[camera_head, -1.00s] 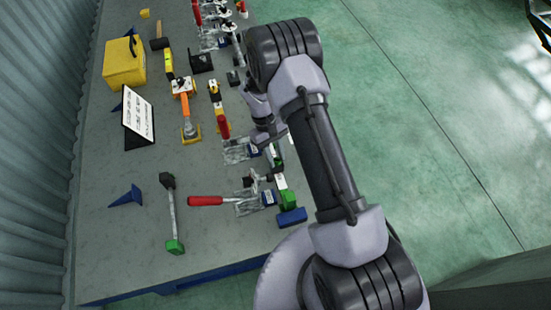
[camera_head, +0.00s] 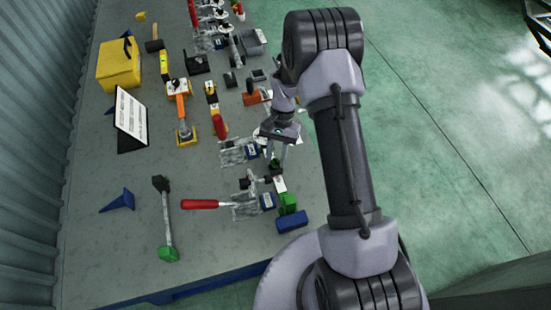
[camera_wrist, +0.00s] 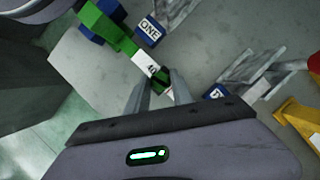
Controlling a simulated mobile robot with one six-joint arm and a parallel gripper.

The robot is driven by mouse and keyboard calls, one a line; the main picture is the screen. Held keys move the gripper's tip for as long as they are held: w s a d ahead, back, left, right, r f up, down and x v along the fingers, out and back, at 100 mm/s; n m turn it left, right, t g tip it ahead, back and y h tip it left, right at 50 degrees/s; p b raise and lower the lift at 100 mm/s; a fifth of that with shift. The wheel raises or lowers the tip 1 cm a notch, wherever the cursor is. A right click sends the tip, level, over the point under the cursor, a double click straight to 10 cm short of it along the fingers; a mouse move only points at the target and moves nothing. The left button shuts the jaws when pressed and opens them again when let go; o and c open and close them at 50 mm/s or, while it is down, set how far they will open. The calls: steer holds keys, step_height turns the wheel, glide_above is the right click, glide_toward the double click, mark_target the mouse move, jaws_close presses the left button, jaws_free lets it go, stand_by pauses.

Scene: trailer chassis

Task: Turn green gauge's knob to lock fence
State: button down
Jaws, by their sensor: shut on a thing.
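The green gauge lies at the table's near right edge, its green block (camera_head: 287,203) beside a white label (camera_head: 280,184). In the wrist view its green body (camera_wrist: 108,27) runs from upper left to the white label (camera_wrist: 145,63). A small dark green knob (camera_wrist: 161,78) sits just past the label. My gripper (camera_head: 277,158) points down over that end of the gauge. In the wrist view my gripper's fingertips (camera_wrist: 161,84) stand on both sides of the knob, shut on it. The fence cannot be made out clearly.
A blue block labelled ONE (camera_wrist: 150,29) and a red-handled clamp (camera_head: 201,204) lie close to the gauge. Another labelled blue block (camera_wrist: 216,92) is near my gripper's right finger.

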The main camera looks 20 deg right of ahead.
steer(key=shift+m+t+b, duration=0.3)
steer(key=shift+m+b, duration=0.05)
steer(key=shift+m, duration=0.65)
steer(key=shift+y, duration=0.3)
steer(key=c, duration=1.1)
jaws_free()
steer(key=shift+r, duration=0.1)
steer(key=p+v, duration=0.3)
steer(key=v, duration=1.4)
steer(key=shift+r+p, duration=0.15)
steer(key=shift+p, duration=0.25)
steer(key=shift+d, duration=0.1)
